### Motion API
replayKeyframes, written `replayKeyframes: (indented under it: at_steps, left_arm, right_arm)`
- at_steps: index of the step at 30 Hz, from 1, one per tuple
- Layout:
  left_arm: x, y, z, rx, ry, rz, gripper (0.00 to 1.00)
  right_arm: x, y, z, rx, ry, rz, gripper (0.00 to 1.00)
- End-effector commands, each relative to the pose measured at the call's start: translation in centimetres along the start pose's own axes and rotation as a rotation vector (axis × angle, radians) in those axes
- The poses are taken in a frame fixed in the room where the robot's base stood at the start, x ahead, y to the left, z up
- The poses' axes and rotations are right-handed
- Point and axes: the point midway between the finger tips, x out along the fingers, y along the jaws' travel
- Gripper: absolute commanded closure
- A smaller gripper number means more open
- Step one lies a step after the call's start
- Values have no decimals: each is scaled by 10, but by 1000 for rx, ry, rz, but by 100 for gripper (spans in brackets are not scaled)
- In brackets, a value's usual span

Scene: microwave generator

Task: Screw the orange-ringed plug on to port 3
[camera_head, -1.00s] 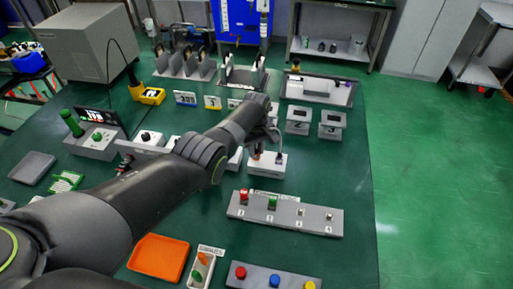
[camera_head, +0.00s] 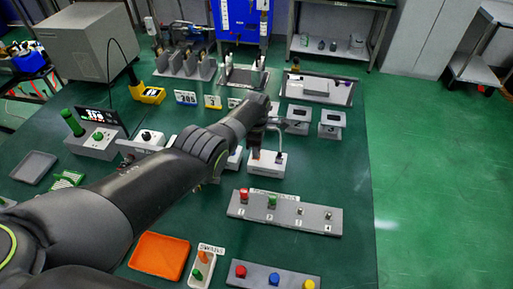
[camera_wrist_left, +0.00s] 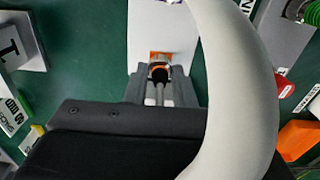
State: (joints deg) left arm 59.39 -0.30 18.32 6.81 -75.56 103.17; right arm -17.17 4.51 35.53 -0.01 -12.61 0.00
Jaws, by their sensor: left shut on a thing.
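The orange-ringed plug (camera_wrist_left: 160,58) shows between my left fingertips in the left wrist view, over a white box. My left gripper (camera_wrist_left: 160,72) is shut on it. In the head view my left gripper (camera_head: 255,150) points down at the white box (camera_head: 266,168), and the plug is hidden there. A thick white cable (camera_wrist_left: 240,90) curves across the left wrist view. A grey strip (camera_head: 285,222) nearer the front carries a red cap, a green cap and two bare ports; the third from the left (camera_head: 300,211) is bare. My right gripper is not in view.
Numbered stands (camera_head: 331,123) are behind to the right. An orange tray (camera_head: 158,257), a small white tray (camera_head: 204,266) and a block with coloured buttons (camera_head: 274,278) lie at the front. The green table right of the grey strip is clear.

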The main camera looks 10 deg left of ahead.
Motion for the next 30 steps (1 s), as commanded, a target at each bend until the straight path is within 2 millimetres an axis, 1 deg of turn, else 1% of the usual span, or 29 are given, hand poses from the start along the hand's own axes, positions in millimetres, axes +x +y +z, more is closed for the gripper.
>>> replayKeyframes:
  at_steps: [4,10,25,26,30]
  left_arm:
    - [-2,2,0,-69,0,5,100]
    - [-2,2,0,-123,-1,6,100]
    - [-2,2,0,-139,-1,7,100]
    - [-2,2,0,-139,-1,7,75]
    - [-2,2,0,-139,0,5,56]
  right_arm:
    - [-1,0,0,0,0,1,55]
    - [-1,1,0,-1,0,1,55]
    - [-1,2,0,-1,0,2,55]
    - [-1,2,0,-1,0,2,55]
    - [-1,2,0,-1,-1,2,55]
